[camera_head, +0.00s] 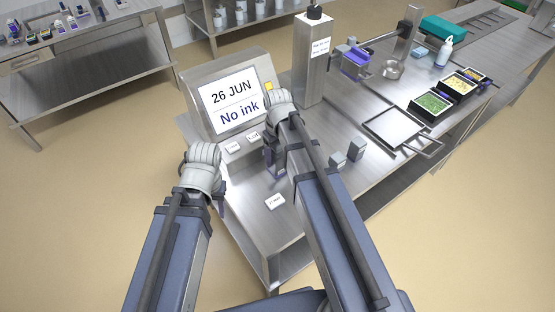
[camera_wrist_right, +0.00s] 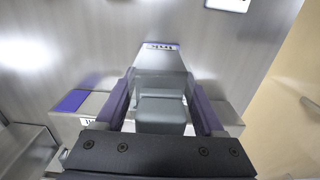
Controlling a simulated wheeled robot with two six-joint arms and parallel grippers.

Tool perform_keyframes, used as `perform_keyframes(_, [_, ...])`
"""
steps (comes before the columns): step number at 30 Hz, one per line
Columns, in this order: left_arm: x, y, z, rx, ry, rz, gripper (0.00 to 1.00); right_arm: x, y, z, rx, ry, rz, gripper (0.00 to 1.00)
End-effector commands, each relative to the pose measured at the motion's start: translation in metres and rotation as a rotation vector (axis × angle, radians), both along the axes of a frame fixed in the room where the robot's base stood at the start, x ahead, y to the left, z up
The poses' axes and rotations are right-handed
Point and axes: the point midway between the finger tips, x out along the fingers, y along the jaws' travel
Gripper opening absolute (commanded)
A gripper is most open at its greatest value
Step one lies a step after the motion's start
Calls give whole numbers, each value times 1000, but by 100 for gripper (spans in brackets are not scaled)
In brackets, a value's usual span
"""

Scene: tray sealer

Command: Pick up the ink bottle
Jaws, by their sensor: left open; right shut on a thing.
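My right gripper (camera_head: 275,165) is low over the steel table in front of the screen. In the right wrist view, its two purple-grey fingers (camera_wrist_right: 163,105) are shut on the sides of a grey ink bottle (camera_wrist_right: 160,62) with a dark-lettered label and a purple edge at its far end. In the head view the bottle is mostly hidden by the gripper and arm. Whether it touches the table I cannot tell. My left gripper (camera_head: 220,200) is open and empty, left of the table's edge. The screen (camera_head: 233,101) reads "26 JUN" and "No ink".
A steel column (camera_head: 314,65), a square frame (camera_head: 394,128) and food trays (camera_head: 431,105) are further right. White labels (camera_head: 275,201) lie on the table.

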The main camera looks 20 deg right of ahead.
Motion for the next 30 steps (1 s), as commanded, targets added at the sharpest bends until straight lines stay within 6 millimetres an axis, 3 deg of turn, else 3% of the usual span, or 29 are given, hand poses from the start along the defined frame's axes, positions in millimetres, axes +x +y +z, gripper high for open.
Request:
perform_keyframes(1, [0,0,0,0,0,0,50,0,0,0,1,0,0,39])
perform_keyframes(12, [0,0,0,0,0,0,50,0,0,0,1,0,0,0])
perform_keyframes(23, [0,0,1,0,0,0,50,0,0,1,1,0,0,0])
perform_keyframes(30, [0,0,16,0,0,0,50,0,0,16,0,0,0,0])
